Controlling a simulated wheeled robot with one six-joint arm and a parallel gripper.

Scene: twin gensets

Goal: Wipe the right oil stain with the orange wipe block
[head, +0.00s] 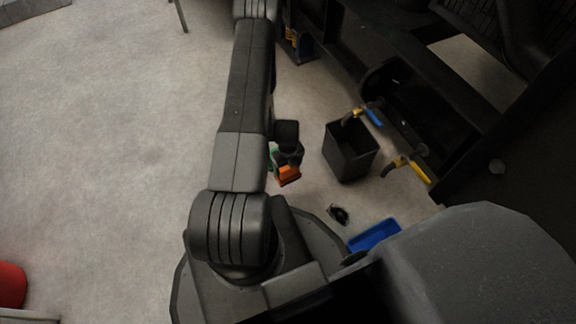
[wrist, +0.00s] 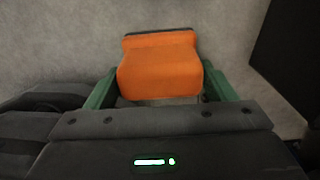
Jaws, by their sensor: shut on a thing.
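The orange wipe block (head: 288,175) is held at the end of my arm, above the grey floor. In the wrist view the orange block (wrist: 160,68) sits between the green fingers of my gripper (wrist: 160,85), which is shut on it; a dark strip shows along its far edge. A small dark patch (head: 339,214), which looks like an oil stain, lies on the floor below and right of the block in the head view, apart from it. I see no second stain; my arm and base hide part of the floor.
A black open bin (head: 350,158) stands right of my gripper. Yellow-and-blue handles (head: 368,115) and a yellow handle (head: 418,172) stick out by the dark machine frame (head: 480,120).

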